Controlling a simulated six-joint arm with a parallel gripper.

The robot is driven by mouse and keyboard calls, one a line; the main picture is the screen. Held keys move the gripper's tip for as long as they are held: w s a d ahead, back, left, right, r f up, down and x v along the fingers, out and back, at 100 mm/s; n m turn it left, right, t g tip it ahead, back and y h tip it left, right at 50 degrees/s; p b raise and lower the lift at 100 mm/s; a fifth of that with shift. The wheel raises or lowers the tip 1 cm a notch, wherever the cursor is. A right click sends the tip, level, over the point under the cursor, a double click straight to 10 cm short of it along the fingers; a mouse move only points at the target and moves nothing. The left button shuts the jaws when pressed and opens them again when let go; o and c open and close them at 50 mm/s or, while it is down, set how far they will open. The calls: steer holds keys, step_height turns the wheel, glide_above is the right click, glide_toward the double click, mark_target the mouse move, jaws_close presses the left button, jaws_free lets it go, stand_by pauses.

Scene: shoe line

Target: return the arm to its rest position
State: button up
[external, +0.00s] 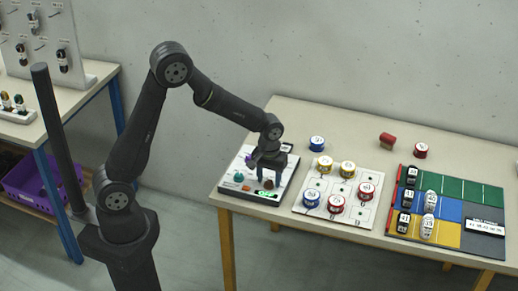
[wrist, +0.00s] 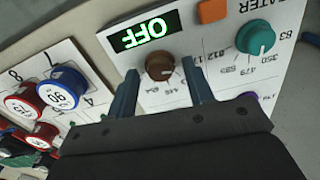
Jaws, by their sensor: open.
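My arm reaches from the left to a white control panel (external: 231,188) at the left end of the table. My gripper (external: 267,179) points down over the panel; in the wrist view my gripper (wrist: 162,72) is open, with nothing held. A brown knob (wrist: 159,66) shows between its two fingers, with a gap on each side; how high the fingertips are above it I cannot tell. The panel's display (wrist: 145,31) reads OFF in green. An orange button (wrist: 212,11), a teal knob (wrist: 256,37) and a partly hidden purple knob (external: 250,160) are also on the panel.
A white numbered board (external: 345,214) with several coloured round tins stands right of the panel. A green, blue and yellow mat (external: 465,212) with small shoes is farther right. A blue tin (external: 317,143) and a red piece (external: 387,140) lie behind. Space above the table looks clear.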

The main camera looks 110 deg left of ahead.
steer(key=m, duration=0.7)
steer(key=shift+r, duration=0.1)
steer(key=m, duration=0.4)
steer(key=shift+m, duration=2)
steer(key=n, duration=1)
